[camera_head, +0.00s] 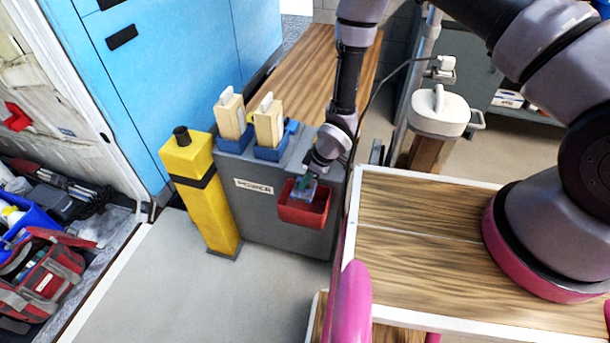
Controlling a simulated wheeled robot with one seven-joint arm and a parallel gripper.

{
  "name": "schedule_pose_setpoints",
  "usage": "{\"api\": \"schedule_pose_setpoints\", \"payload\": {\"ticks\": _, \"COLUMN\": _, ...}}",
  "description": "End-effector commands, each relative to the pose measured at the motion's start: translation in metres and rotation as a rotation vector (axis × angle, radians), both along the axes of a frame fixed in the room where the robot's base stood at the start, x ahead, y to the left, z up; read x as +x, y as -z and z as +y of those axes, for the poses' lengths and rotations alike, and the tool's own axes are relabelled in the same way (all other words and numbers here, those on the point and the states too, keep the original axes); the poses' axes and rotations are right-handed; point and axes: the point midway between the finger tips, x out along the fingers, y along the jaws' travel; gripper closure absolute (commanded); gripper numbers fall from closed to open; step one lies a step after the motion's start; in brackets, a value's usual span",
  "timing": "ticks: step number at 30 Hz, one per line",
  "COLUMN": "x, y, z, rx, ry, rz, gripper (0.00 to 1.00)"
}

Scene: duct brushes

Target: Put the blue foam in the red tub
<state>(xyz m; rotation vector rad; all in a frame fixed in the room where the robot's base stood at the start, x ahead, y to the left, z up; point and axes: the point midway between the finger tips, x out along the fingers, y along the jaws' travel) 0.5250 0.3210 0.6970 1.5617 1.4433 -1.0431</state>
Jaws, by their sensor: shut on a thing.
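The red tub (301,214) is fixed at the front right of a grey cabinet. My gripper (304,189) reaches down from above, with its fingers at the tub's mouth. It is shut on a small bluish piece, which looks like the blue foam (303,193). The fingers cover much of the foam, and the view is too small to tell whether it touches the tub's floor or walls.
Two wooden blocks (268,121) with pale handles stand in blue holders on the cabinet (285,236). A yellow post (203,193) stands to its left. A wooden bench (309,75) lies behind. Open floor (190,290) is in front.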

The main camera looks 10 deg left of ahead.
Motion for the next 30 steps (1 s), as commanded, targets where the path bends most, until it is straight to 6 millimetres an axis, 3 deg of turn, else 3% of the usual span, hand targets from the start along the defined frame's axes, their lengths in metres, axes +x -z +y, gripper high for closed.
{"api": "schedule_pose_setpoints", "payload": {"ticks": 18, "x": 0.0, "y": 0.05, "z": -0.001, "rx": -0.001, "ry": 0.0, "rz": 0.001, "gripper": 1.0}}
{"api": "schedule_pose_setpoints", "payload": {"ticks": 30, "x": 0.0, "y": 0.064, "z": 0.0, "rx": 0.0, "ry": -0.001, "rz": 0.0, "gripper": 1.0}}
